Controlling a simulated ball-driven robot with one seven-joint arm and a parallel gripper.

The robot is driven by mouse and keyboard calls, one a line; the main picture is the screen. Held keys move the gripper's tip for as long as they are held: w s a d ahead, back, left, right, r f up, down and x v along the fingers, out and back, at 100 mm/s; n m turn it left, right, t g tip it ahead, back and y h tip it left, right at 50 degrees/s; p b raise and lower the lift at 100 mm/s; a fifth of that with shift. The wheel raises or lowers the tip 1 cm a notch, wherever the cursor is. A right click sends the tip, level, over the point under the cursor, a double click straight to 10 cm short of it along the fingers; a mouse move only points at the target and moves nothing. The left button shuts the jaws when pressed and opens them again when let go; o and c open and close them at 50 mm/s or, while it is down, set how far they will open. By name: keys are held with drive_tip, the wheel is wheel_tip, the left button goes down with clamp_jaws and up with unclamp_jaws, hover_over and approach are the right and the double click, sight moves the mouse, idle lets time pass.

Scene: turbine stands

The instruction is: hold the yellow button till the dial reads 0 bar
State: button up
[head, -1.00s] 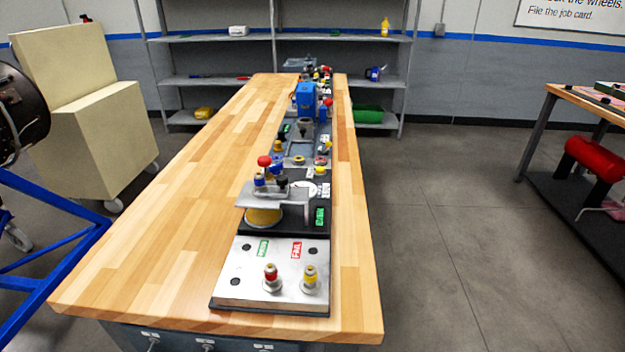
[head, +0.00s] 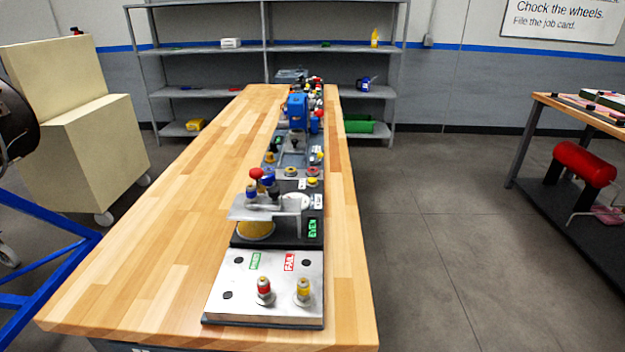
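No dial reading 0 bar can be made out in the head view. Several small yellow parts show on the row of stations along the wooden bench (head: 170,240). A yellow-topped knob (head: 303,291) stands upright on the front metal plate (head: 238,290), beside a red-topped knob (head: 264,290). Farther back are a yellow round part (head: 313,182) and another yellowish round part (head: 290,171), both small. I cannot tell which of these is the yellow button. A white round piece (head: 297,201) lies behind the front station; its markings are too small to read. My gripper is not in view.
A blue device (head: 298,108) stands farther along the row. The bench's left half is bare. Grey shelves (head: 200,50) stand at the back. A side table (head: 575,108) with a red tank (head: 583,164) below is at right. Open floor (head: 440,250) lies between.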

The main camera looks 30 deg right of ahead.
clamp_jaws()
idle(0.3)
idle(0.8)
